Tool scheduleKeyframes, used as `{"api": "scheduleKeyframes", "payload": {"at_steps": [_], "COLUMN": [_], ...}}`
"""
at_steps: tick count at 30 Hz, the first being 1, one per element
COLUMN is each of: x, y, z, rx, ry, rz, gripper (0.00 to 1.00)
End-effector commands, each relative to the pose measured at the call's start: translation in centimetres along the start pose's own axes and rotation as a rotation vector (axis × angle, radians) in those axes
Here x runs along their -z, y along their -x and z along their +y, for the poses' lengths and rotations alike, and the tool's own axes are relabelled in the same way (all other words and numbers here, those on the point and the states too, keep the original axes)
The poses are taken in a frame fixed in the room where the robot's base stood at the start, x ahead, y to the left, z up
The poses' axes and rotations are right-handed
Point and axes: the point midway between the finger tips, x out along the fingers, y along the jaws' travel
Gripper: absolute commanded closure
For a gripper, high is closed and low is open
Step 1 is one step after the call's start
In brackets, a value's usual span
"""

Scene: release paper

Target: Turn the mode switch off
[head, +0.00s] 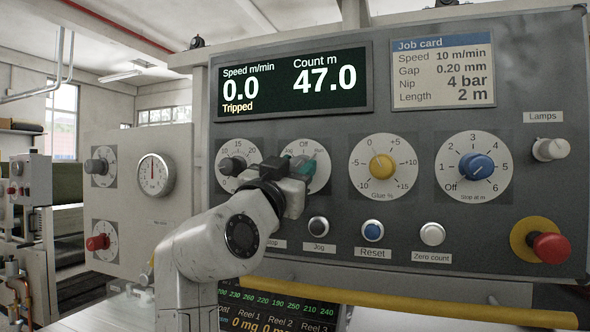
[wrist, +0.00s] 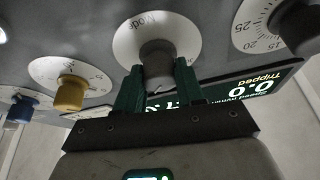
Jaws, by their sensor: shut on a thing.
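The mode switch is a grey knob (wrist: 157,58) on a round white dial (wrist: 125,42) with the word Mode on it. In the head view its dial (head: 322,172) shows Off at the top and Jog at the upper left. My gripper (head: 301,168) covers the knob there, so its pointer is hidden. In the wrist view the two green fingers (wrist: 158,82) stand on either side of the knob and are shut on it. I cannot tell which mark the knob points to.
Close by on the panel are a dark speed knob (head: 232,166), a yellow glue knob (head: 382,167) and a blue stop knob (head: 477,167). Below are push buttons, including Jog (head: 318,227) and Reset (head: 372,231). A red mushroom button (head: 551,247) is at the right. The display (head: 290,83) reads Tripped.

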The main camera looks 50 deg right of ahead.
Motion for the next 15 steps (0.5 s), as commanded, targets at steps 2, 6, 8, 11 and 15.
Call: {"api": "scheduleKeyframes", "payload": {"at_steps": [2, 6, 8, 11, 15], "x": [0.01, 0.06, 0.09, 0.20, 0.32], "y": [0.01, 0.01, -0.01, -0.04, -0.08], "z": [-0.04, -0.05, -0.05, 0.00, 0.00], "rx": [0.002, 0.009, 0.016, 0.032, 0.069], "ry": [0.002, 0.020, 0.037, 0.077, 0.163], "rz": [0.000, 0.001, 0.001, 0.001, 0.002], "gripper": [0.93, 0.93, 0.93, 0.93, 0.93]}}
